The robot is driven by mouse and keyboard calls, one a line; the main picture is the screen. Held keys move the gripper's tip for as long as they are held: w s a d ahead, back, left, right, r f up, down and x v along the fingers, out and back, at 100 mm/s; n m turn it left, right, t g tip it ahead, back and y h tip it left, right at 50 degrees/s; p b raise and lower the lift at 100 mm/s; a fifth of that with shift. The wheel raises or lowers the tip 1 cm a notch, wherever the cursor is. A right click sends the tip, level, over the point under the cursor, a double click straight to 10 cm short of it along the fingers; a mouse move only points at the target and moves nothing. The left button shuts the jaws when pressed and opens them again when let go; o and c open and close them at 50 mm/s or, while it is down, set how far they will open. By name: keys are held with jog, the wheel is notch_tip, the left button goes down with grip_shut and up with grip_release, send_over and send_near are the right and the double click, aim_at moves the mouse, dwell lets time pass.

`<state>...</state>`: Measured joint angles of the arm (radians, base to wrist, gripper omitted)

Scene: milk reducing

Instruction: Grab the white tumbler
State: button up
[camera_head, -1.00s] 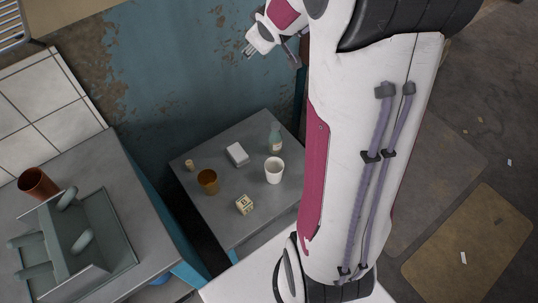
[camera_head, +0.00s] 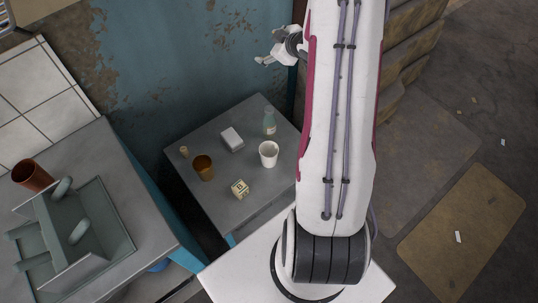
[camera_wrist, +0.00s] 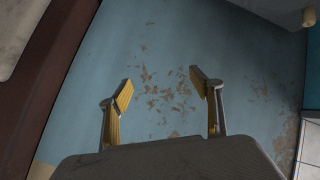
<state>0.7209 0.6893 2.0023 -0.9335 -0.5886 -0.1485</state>
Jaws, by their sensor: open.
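The white tumbler (camera_head: 268,154) stands upright at the right side of the small grey table (camera_head: 222,209). It is open at the top and nothing touches it. My gripper (camera_head: 263,60) is at the top of the head view, above and beyond the table, well apart from the tumbler. In the wrist view my gripper (camera_wrist: 163,90) has its two yellow-padded fingers spread wide with nothing between them. The tumbler does not show in the wrist view.
A teal bottle (camera_head: 269,123) stands just behind the tumbler. A white box (camera_head: 231,139), a brown cup (camera_head: 203,168), a lettered cube (camera_head: 240,189) and a small tan cylinder (camera_head: 184,152) share the table.

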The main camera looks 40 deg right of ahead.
notch_tip(320, 180, down, 8)
jog(key=s+y, duration=0.2)
jog(key=t+y, duration=0.5)
jog(key=t, duration=0.2)
send_over(276, 157)
jog(key=d, duration=0.3)
notch_tip(276, 157, down, 17)
jog(key=s+f, duration=0.1)
jog(key=f, duration=0.1)
jog(key=s+a+f+m, duration=0.1)
jog(key=s+f, duration=0.1)
jog(key=s+a+f+m, duration=0.1)
jog(key=f, duration=0.2)
jog(key=shift+s+f+h, duration=0.1)
jog(key=shift+s+h, duration=0.2)
jog(key=shift+w, duration=0.1)
jog(key=shift+x, duration=1.2)
jog(key=shift+w, duration=0.2)
jog(key=shift+x, duration=2.45)
